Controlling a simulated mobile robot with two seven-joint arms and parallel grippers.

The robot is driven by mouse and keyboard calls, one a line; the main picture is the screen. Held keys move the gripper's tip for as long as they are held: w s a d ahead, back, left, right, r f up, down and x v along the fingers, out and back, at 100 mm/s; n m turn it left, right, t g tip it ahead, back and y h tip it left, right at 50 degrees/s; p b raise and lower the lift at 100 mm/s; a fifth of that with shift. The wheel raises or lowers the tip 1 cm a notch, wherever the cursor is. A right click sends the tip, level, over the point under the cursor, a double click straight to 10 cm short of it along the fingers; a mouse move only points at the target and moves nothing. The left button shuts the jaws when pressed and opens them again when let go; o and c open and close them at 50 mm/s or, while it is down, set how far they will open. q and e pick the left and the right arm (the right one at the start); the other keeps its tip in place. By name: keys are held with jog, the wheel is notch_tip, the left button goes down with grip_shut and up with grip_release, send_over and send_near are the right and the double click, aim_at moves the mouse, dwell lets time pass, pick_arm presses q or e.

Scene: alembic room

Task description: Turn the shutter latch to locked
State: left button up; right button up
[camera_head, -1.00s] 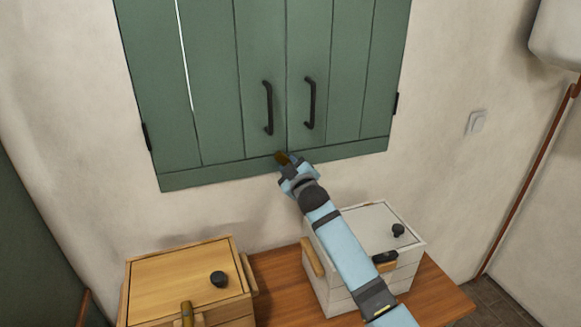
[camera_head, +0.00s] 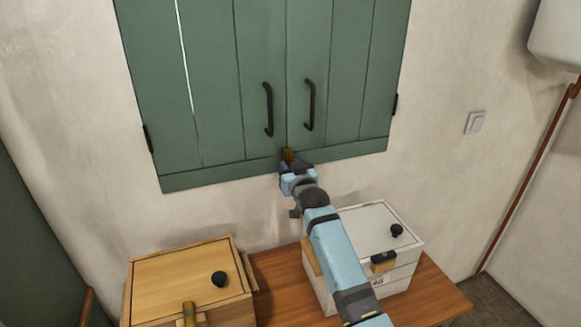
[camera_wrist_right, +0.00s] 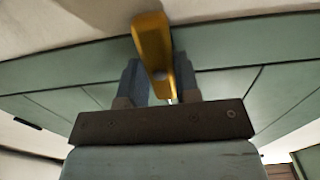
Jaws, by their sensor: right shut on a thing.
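The green shutters (camera_head: 220,75) are closed on the wall, with two black pull handles near their middle seam. The brass shutter latch (camera_head: 288,155) sits at the bottom rail below the seam and points nearly upright in the head view. In the right wrist view the latch (camera_wrist_right: 152,50) is a yellow bar between the two fingers. My right gripper (camera_head: 294,170) is shut on the latch, and its fingers hide part of it. The right gripper also shows in the wrist view (camera_wrist_right: 160,85). My left gripper is not in view.
A wooden box (camera_head: 175,275) with a black knob and a white box (camera_head: 405,248) with a black knob stand on the brown table (camera_head: 280,285) below. A light switch (camera_head: 475,122) is on the wall at right. The wall around the shutters is clear.

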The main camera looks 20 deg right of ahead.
dwell(0.5)
jog(key=o, duration=0.9)
jog(key=shift+s, duration=0.1)
jog(key=s, duration=0.4)
jog(key=s+b, duration=0.1)
jog(key=s, duration=0.4)
jog(key=s+b, duration=0.1)
jog(key=s, duration=0.3)
jog(key=shift+s+d, duration=0.25)
jog(key=shift+s, duration=0.05)
